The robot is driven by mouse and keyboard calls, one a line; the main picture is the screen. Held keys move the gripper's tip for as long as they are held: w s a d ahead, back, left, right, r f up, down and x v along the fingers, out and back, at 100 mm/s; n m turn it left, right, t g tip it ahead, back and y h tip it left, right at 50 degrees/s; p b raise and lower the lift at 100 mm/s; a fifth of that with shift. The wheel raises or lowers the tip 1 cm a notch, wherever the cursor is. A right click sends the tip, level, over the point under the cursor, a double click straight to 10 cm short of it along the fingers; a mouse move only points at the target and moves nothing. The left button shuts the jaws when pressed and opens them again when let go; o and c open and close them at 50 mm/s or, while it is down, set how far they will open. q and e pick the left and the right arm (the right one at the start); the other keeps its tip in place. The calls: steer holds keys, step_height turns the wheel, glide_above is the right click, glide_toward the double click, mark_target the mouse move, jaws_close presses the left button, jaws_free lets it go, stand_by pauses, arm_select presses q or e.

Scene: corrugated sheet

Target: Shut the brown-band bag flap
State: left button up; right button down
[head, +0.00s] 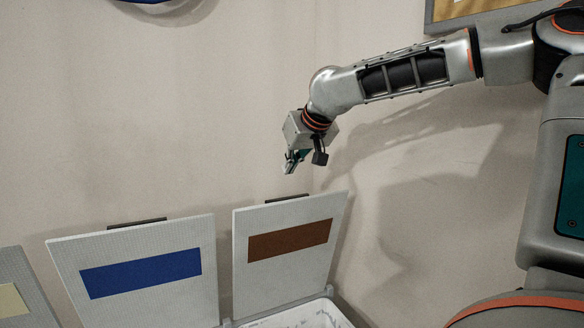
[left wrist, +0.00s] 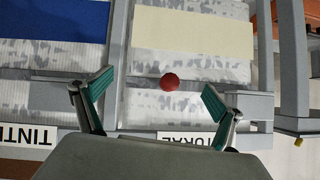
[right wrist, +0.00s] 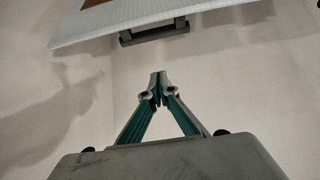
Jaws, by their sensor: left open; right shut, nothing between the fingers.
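The brown-band flap (head: 290,275) stands open, tilted up against the wall side, at the lower middle of the head view. It is pale with a brown band (head: 290,240) and has a dark handle (head: 290,198) at its top edge. In the right wrist view the flap's pale edge (right wrist: 120,24) and handle (right wrist: 154,34) show at the top. My right gripper (head: 290,163) is shut and empty, above the flap's top edge and apart from it. It also shows in the right wrist view (right wrist: 158,82). My left gripper (left wrist: 158,84) is open, seen only in its wrist view.
A blue-band flap (head: 135,308) stands open to the left, and a cream-band flap (head: 25,270) shows at the far left edge. A white bag opening (head: 300,318) lies below the brown-band flap. A red ball (left wrist: 169,82) appears between my left fingers.

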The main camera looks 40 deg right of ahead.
steer(key=f, duration=0.2)
steer(key=w+f, duration=0.1)
steer(key=f, duration=0.1)
steer(key=w+f+b, duration=0.1)
steer(key=f, duration=0.1)
steer(key=shift+d+f, duration=0.25)
steer(key=shift+d, duration=0.05)
steer(key=shift+s+f, duration=0.2)
steer(key=shift+s, duration=0.1)
